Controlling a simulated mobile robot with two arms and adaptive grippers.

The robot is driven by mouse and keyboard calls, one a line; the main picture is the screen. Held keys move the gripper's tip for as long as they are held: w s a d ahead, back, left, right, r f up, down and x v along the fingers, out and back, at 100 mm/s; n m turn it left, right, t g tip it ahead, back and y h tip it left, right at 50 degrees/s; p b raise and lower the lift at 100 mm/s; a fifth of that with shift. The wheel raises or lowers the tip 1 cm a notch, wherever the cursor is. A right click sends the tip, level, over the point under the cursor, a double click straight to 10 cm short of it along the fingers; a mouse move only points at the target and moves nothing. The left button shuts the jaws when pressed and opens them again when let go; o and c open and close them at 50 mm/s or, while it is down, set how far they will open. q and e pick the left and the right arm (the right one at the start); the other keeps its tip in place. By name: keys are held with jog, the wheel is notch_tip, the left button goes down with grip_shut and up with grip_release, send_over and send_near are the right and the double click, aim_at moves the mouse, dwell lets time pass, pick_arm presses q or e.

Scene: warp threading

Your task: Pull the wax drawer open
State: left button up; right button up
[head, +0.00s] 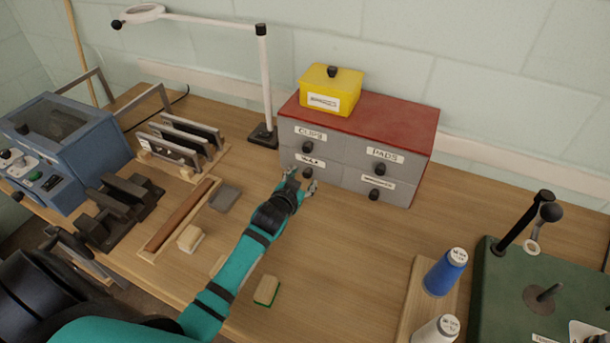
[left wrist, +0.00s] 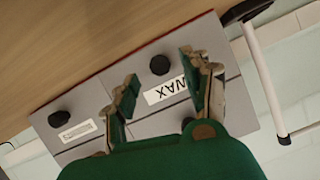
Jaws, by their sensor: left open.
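The grey drawer cabinet (head: 338,151) with a red top stands at the back of the bench. Its wax drawer (head: 326,174) is the lower left one and looks shut. The drawer's dark round knob (head: 308,174) is on its front. The WAX label (left wrist: 166,90) and the knob (left wrist: 160,65) are clear in the left wrist view. My left gripper (head: 302,180) is open just in front of this drawer. In the left wrist view its fingertips (left wrist: 160,68) lie on either side of the knob; I cannot tell whether they touch it. My right gripper is not in view.
A yellow box (head: 318,86) stands on the cabinet. A lamp stand (head: 265,90) is close to its left side. Small blocks (head: 267,290) lie near my left arm. Spools (head: 446,272) and a green unit (head: 500,285) stand right. The bench right of the gripper is clear.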

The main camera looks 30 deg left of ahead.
pick_arm(q)
jog(key=shift+x, duration=1.45)
jog(key=shift+c, duration=0.2)
grip_shut()
